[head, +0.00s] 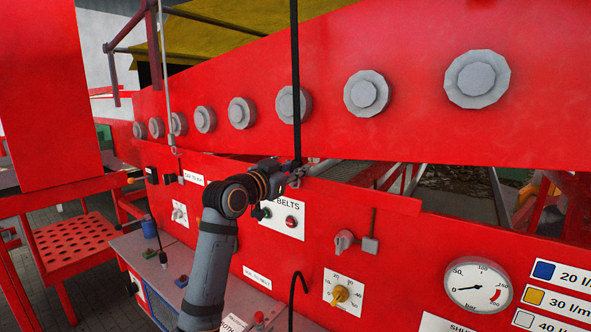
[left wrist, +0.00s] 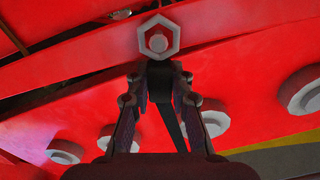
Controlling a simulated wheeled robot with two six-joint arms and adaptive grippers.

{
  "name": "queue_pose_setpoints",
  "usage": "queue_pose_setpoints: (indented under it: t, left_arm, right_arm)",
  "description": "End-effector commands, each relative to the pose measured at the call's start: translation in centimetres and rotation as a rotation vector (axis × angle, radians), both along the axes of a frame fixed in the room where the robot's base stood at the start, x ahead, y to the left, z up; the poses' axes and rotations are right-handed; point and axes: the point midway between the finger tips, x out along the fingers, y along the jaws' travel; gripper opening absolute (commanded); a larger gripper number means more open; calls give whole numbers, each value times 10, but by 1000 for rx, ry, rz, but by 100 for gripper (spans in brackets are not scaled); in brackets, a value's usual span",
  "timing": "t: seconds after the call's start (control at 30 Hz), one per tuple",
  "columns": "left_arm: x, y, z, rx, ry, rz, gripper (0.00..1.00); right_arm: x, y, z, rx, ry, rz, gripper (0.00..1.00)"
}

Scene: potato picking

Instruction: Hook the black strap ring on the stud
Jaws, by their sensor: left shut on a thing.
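The black strap (head: 296,70) hangs from above in the head view, straight down to my left gripper (head: 294,168). In the left wrist view my left gripper (left wrist: 159,92) is shut on the strap's black end (left wrist: 160,82), which sits between its two fingertips. Just past the fingertips is a pale hexagonal ring (left wrist: 143,40). The round stud (left wrist: 158,43) shows inside the ring's opening. I cannot tell whether the ring is around the stud or only in front of it. My right gripper is not in view.
A red machine panel (head: 330,255) carries a pressure gauge (head: 478,285), a yellow knob (head: 341,293) and switches. A row of grey rollers (head: 366,93) runs along the red beam above. A second, paler strap (head: 165,80) hangs at the left. A black hooked piece (head: 292,300) rises at the bottom.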

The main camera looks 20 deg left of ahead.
Motion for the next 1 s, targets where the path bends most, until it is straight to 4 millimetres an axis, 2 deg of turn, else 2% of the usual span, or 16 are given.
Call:
queue_pose_setpoints:
  t: [0.4,0.43,0.6,1.0]
  left_arm:
    - [-1,-1,6,0,1,-1,0]
    - [-1,-1,6,0,1,-1,25]
    - [-1,-1,6,0,1,-1,47]
    - [-1,-1,6,0,0,0,47]
  right_arm:
    - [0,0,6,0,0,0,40]
    - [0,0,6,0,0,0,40]
    - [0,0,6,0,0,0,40]
    - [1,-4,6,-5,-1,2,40]
